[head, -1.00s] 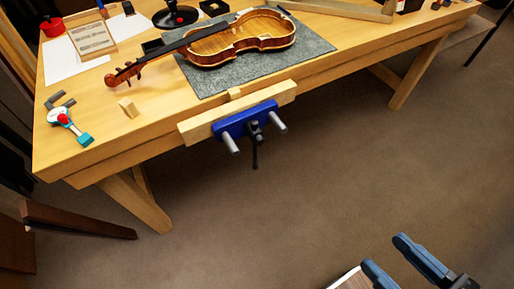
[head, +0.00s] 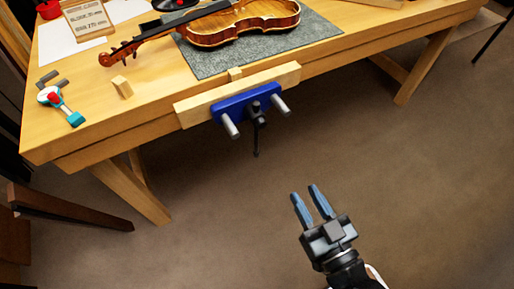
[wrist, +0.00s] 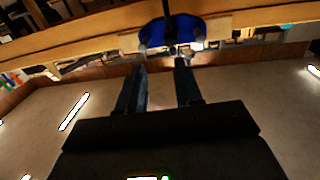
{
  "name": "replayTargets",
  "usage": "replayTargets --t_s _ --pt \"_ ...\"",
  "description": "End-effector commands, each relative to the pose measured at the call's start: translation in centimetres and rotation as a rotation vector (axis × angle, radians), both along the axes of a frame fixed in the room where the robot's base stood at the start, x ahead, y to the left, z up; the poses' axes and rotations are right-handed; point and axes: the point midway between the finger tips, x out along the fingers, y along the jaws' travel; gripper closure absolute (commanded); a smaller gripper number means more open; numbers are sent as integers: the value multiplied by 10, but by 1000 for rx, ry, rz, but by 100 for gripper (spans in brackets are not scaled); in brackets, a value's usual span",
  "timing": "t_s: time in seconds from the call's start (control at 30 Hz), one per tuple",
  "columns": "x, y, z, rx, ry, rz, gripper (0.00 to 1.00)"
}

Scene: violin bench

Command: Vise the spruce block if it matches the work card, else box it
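A small pale wood block (head: 122,87), likely the spruce block, stands on the bench near its front left. The work card (head: 88,20) lies on white paper at the back left; its text is too small to read surely. The blue vise (head: 246,103) with wooden jaws is fixed to the bench front; a small piece of wood (head: 235,73) shows at its top. The vise also shows in the wrist view (wrist: 185,32). My gripper (head: 308,190) is open and empty, in front of and below the vise, away from the block. No box for the block is clearly identifiable.
A violin (head: 240,24) lies on a grey mat (head: 205,64) behind the vise. A teal-and-white tool (head: 60,104) and dark grey pieces (head: 52,80) lie left of the block. A red pot (head: 48,10) stands at the back left. The floor before the bench is clear.

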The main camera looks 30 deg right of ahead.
Motion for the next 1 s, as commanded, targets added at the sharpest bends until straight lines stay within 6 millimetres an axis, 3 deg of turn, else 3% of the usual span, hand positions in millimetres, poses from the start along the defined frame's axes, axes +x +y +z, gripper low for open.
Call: replayTargets --t_s 0.03,0.2,0.4,0.77,1.0 --pt "22 3 -16 1 -15 -12 65" --pt "82 7 -51 -3 -32 -73 65" --pt "138 13 -76 -12 -23 -128 65" --pt "174 14 -86 -18 -11 -157 65" --pt "209 4 -86 -18 -12 -157 65"
